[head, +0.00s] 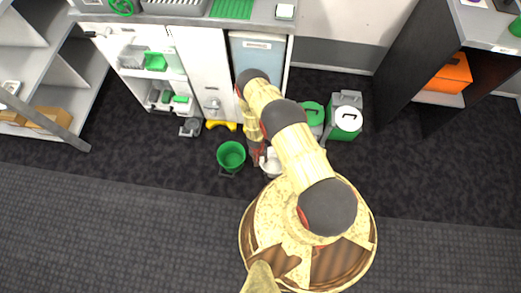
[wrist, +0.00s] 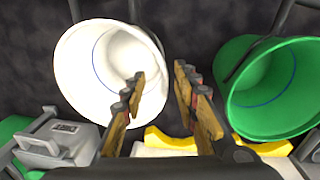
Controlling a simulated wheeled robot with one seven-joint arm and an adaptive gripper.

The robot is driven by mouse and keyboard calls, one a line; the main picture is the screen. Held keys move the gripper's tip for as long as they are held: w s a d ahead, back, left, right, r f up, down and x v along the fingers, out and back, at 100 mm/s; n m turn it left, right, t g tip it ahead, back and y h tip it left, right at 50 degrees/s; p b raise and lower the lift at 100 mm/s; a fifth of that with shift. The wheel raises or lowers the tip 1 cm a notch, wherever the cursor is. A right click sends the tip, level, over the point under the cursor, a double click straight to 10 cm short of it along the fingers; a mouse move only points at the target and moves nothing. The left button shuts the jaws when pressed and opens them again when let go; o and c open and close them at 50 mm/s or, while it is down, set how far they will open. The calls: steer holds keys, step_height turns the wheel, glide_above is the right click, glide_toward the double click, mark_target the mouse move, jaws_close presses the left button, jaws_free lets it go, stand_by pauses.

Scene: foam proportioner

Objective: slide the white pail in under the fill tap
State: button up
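The white pail (wrist: 85,62) is at the left of the wrist view, its open mouth facing the camera. In the head view its rim (head: 270,166) shows partly behind my arm. My gripper (wrist: 160,74) is open and empty, with one finger in front of the pail's mouth and the other past its rim. I cannot tell how deep the fingers are or whether they touch. A grey fitting that looks like the fill tap (head: 213,104) is on the white cabinet front, behind and left of the pail.
A green pail (head: 231,154) stands left of the white pail; the wrist view shows it at right (wrist: 270,90). A yellow piece (head: 221,125) lies on the floor below the tap. Canisters (head: 346,120) stand to the right.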

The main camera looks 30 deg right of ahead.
steer(key=f+b, duration=0.1)
steer(key=f, duration=0.4)
steer(key=shift+s+d+b, duration=0.15)
steer(key=shift+d+b, duration=0.05)
steer(key=shift+b, duration=0.2)
steer(key=shift+c, duration=1.4)
jaws_close()
